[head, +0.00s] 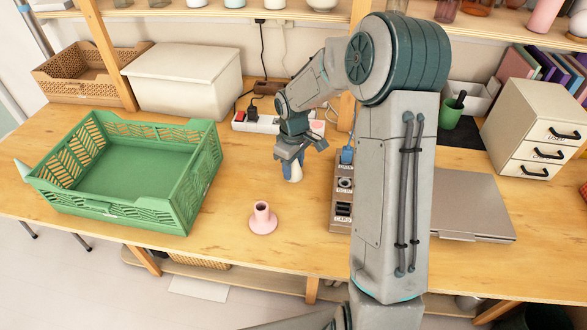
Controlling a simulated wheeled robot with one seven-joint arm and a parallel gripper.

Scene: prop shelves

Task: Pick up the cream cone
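A small cream object (295,174), which looks like the cream cone, shows at the fingertips of my gripper (292,165) above the middle of the table. The gripper points down and its fingers hide the upper part of the object. I cannot tell whether the fingers are closed on it or only around it, nor whether it touches the table.
A pink flared holder (262,220) stands in front of my gripper. An empty green crate (140,212) is at left. A power strip (262,124) lies behind, a brown socket panel (342,190) is at right, and a laptop (470,205) is further right.

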